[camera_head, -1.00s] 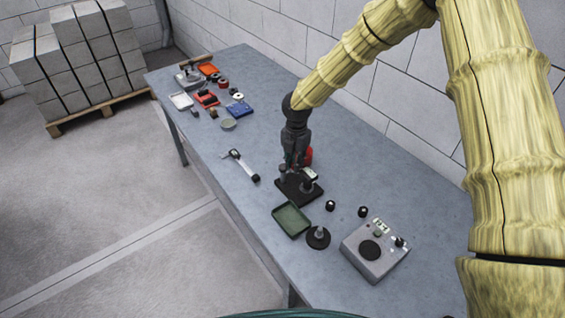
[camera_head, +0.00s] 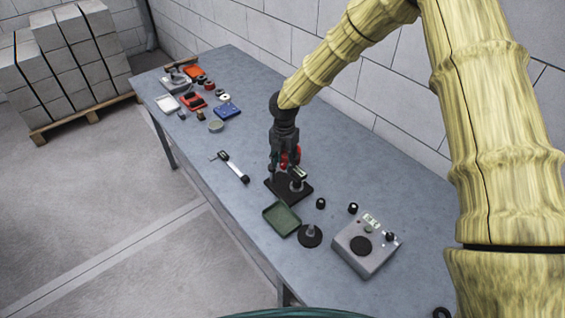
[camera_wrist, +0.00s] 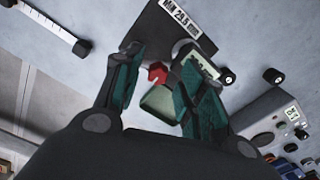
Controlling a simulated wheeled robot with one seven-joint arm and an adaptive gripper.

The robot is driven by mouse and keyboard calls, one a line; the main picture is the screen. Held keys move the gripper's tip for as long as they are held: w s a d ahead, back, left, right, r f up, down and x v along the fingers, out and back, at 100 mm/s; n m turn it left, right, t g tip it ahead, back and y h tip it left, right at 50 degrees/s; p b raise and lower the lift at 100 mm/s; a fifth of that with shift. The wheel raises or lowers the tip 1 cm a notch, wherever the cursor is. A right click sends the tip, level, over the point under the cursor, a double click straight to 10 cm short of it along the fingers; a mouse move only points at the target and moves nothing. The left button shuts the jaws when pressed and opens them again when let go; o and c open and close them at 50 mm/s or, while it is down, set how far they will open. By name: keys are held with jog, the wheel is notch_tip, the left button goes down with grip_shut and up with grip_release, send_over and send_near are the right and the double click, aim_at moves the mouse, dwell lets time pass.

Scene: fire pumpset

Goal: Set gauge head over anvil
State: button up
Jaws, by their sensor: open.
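The gauge stand has a black base (camera_head: 302,194) on the bench, with a small grey round post at its front right that may be the anvil. My gripper (camera_head: 285,168) points down just over the base. In the wrist view its two green-padded fingers (camera_wrist: 155,88) are spread apart. A grey-green rounded part (camera_wrist: 158,101) and a red part (camera_wrist: 157,73) show between the fingers. A pale, display-like piece (camera_wrist: 196,57) sits beside the right finger. Which of these is the gauge head, and whether a finger touches it, I cannot tell. The base carries a "MIN 25.5 mm" label (camera_wrist: 181,19).
A green tray (camera_head: 281,219), a black disc with a knob (camera_head: 310,236), two small black caps (camera_head: 320,203) and a grey instrument box (camera_head: 366,246) stand in front. A caliper-like tool (camera_head: 233,169) lies left. Several small parts crowd the far end, with bare bench between.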

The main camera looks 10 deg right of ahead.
aim_at(285, 164)
notch_tip(285, 164, up, 12)
dwell(0.5)
jog(key=shift+f, duration=0.15)
